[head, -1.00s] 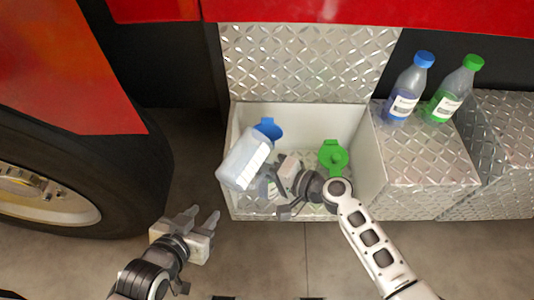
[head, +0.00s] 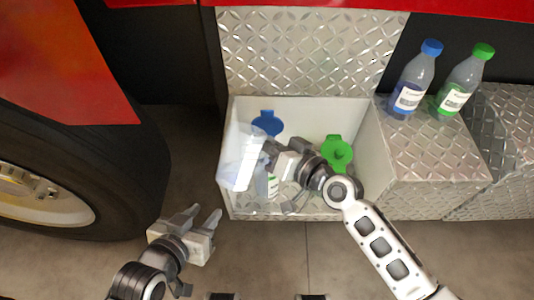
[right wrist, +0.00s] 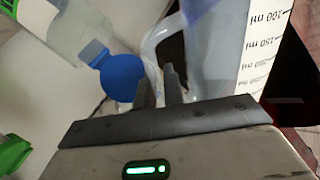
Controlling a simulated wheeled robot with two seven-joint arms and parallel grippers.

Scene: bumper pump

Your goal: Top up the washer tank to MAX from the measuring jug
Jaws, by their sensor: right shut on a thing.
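The clear measuring jug (head: 240,165) is at the left side of the open white compartment. My right gripper (head: 268,158) is shut on its handle, which shows in the right wrist view (right wrist: 157,45). The jug's ml scale (right wrist: 260,50) and a bluish tint inside show there, but I cannot read a fill level. The washer tank's blue lid (head: 267,123) stands open behind the jug. The tank's body is mostly hidden, and I see no MAX mark. My left gripper (head: 205,219) is open and empty, in front of the compartment's left side.
A green lid (head: 337,153) is at the compartment's right. A bottle with blue cap (head: 411,80) and one with green cap (head: 462,82) stand on the metal step (head: 425,150). A wheel (head: 80,170) is at the left. The floor in front is clear.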

